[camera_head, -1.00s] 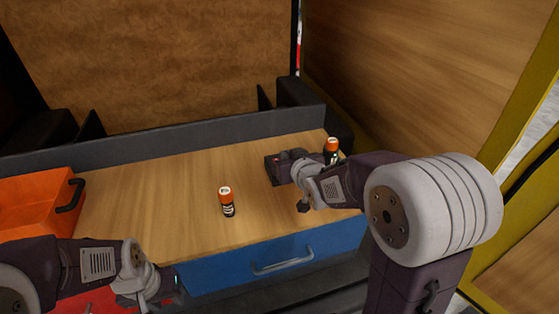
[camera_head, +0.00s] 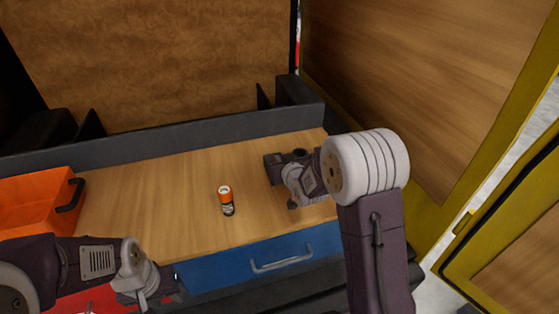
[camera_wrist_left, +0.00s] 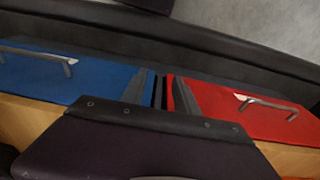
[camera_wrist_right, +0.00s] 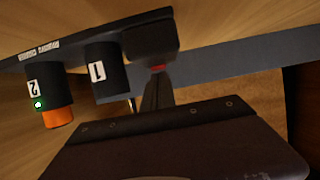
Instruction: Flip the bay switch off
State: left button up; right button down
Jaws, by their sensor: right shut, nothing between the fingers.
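A dark block (camera_wrist_right: 150,45) with a small red part (camera_wrist_right: 158,68) sits at the end of a black labelled plate (camera_wrist_right: 75,48) in the right wrist view; I take it to be the bay switch. In the head view the dark block (camera_head: 273,168) is on the right of the wooden top. My right gripper (camera_wrist_right: 157,85) is shut and empty, its tips close to the red part; I cannot tell whether they touch. The switch's position is unclear. My left gripper (camera_wrist_left: 164,90) is open and empty, in front of the blue and red drawers.
Holder 1 (camera_wrist_right: 105,72) and holder 2 (camera_wrist_right: 48,97), with an orange-ended item (camera_wrist_right: 58,117) and green light, are beside the block. An orange bin (camera_head: 40,205) is at left. The wooden top (camera_head: 140,215) between is clear.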

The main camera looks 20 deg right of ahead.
jog(key=shift+f, duration=0.25)
jog(key=shift+s+f+b, duration=0.15)
jog(key=shift+f+b, duration=0.3)
jog(key=shift+b, duration=0.4)
jog(key=shift+s+r+p, duration=0.1)
jog(key=shift+r+p, duration=0.75)
jog(key=shift+r, duration=0.35)
